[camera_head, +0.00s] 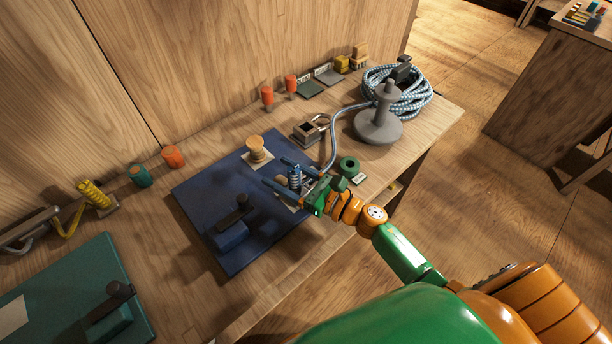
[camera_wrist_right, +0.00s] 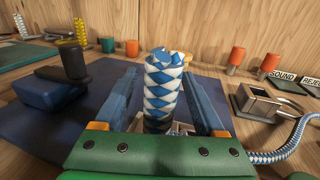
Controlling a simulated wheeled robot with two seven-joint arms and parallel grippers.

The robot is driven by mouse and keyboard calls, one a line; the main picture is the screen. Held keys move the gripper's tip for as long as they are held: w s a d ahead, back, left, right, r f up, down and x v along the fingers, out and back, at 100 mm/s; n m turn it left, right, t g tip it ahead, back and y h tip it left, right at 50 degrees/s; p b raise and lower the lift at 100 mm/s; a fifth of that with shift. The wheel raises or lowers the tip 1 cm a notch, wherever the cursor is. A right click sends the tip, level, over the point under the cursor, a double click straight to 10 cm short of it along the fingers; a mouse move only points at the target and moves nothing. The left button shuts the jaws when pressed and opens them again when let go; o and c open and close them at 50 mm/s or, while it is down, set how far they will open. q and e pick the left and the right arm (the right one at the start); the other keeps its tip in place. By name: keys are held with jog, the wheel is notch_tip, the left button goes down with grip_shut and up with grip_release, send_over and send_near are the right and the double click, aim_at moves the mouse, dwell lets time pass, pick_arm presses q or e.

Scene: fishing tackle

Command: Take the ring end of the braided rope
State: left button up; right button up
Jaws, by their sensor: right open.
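My right gripper (camera_head: 275,172) is open over the blue mat's right edge. In the wrist view an upright braided blue-and-white piece (camera_wrist_right: 163,85) stands between the open fingers, with visible gaps beside it. I cannot tell whether this piece joins the rope. No ring on the rope can be made out; the low part is hidden by my gripper's body.
A grey bollard-shaped post (camera_head: 378,125) stands by the coil. A square metal block (camera_head: 307,131), a green ring-shaped piece (camera_head: 348,166) and a wooden spool (camera_head: 256,150) are near my gripper. The blue mat (camera_head: 205,188) carries a dark-handled block (camera_head: 232,230).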

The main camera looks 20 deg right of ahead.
jog(key=shift+w+a, duration=0.1)
jog(key=shift+w, duration=0.05)
jog(key=c, duration=0.6)
grip_shut()
